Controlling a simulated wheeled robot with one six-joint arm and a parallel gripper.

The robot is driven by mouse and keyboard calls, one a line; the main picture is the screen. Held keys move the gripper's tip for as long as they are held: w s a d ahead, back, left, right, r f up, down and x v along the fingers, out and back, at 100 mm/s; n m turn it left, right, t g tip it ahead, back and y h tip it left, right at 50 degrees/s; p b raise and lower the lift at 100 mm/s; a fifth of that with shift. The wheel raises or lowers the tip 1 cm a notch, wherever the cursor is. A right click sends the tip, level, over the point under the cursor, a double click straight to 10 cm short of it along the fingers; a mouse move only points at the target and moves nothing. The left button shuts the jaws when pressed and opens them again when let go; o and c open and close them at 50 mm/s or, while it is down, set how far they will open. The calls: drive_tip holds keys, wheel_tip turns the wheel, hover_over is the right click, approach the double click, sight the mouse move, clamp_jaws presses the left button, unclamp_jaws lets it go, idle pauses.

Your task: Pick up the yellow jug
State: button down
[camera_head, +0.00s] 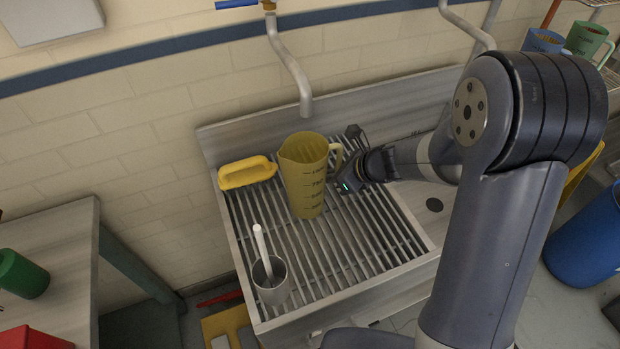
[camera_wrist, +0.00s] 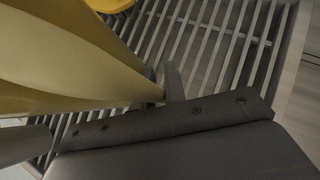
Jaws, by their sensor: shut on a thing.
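The yellow jug (camera_head: 305,180) stands upright on the slatted drainer of the sink, with volume marks on its side and its handle to the right. My gripper (camera_head: 345,182) is at the handle side of the jug and is shut on it. In the wrist view the jug (camera_wrist: 60,55) fills the upper left, close against my gripper (camera_wrist: 165,90). The exact contact at the handle is partly hidden. I cannot tell whether the jug's base is clear of the slats.
A grey cup (camera_head: 270,281) with a white-handled tool stands in front. A bent tap pipe (camera_head: 290,68) hangs behind the jug. A blue barrel (camera_head: 590,240) stands at the right, and a table (camera_head: 60,245) at the left.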

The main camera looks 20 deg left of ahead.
drive_tip(key=shift+r, duration=0.1)
wheel_tip(320, 180, up, 10)
drive_tip(key=p, duration=0.1)
drive_tip(key=shift+p, duration=0.3)
idle(0.3)
